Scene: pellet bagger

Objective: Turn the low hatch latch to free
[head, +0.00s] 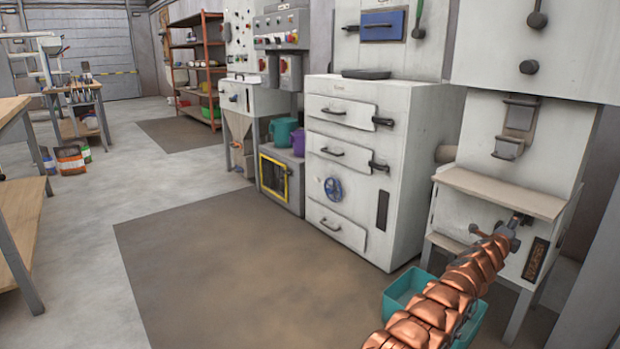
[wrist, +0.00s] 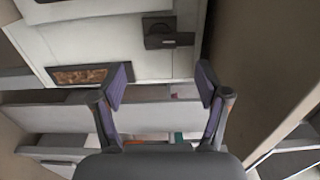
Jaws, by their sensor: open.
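The low hatch latch (wrist: 168,33) is a dark plate with a short handle pointing right in the wrist view, on a pale panel beyond my fingertips. In the head view, a small dark handle that looks like this latch (head: 477,231) shows just left of my gripper, below the tan ledge. My gripper (wrist: 163,83) has its two purple-padded fingers spread wide with nothing between them. In the head view my gripper (head: 508,233) is small and partly hidden by my copper arm. It looks apart from the latch, though the exact gap is unclear.
A sight window with brown pellets (wrist: 92,75) is near the left finger; it also shows in the head view (head: 536,259). A tan ledge (head: 500,192) juts out above my gripper. A teal bin (head: 402,289) is below my arm. The floor mat to the left is clear.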

